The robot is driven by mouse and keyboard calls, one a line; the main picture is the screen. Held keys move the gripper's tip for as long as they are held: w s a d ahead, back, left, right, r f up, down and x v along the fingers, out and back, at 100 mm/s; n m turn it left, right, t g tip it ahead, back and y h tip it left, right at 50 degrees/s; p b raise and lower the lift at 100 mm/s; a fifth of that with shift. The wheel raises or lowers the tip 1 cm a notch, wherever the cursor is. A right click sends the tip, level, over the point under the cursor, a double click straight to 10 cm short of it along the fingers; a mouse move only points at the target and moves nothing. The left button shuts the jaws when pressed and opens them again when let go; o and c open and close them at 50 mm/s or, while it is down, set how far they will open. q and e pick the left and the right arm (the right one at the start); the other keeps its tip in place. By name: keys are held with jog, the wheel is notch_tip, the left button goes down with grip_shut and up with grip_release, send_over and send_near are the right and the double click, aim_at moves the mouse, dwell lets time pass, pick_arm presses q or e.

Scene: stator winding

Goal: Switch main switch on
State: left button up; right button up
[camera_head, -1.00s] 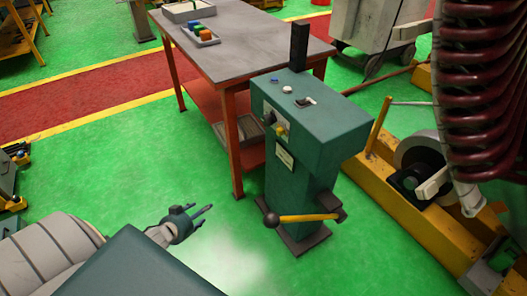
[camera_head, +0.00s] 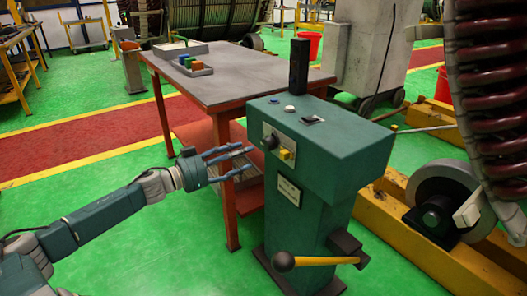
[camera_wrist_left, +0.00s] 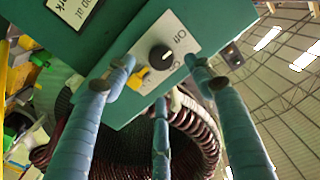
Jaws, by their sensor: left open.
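The green control pedestal (camera_head: 330,155) stands right of centre in the head view. Its front panel carries a black rotary knob (camera_head: 270,142) and a yellow switch (camera_head: 287,155). The left wrist view shows the knob (camera_wrist_left: 160,55) on a white plate with an "Off" label above right of it; the yellow switch (camera_wrist_left: 138,78) is below left of it. I cannot tell the knob's setting. My left gripper (camera_head: 243,157) is open and empty, just left of the panel with its fingers pointing at it. In the left wrist view its fingers (camera_wrist_left: 160,75) spread around the knob's area, apparently apart from it. My right gripper is not in view.
A yellow lever (camera_head: 310,261) with a round end sticks out low on the pedestal. A grey-topped table (camera_head: 240,72) with red legs stands behind it. A large coil (camera_head: 490,100) and yellow rails (camera_head: 390,225) are at right.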

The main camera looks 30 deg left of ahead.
aim_at(265, 147)
pick_arm(q)
jog(key=x, duration=0.6)
jog(key=shift+w+b, duration=0.3)
jog(key=shift+b, duration=0.1)
jog(key=shift+x, duration=1)
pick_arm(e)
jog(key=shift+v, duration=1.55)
pick_arm(q)
jog(key=c, duration=1.1)
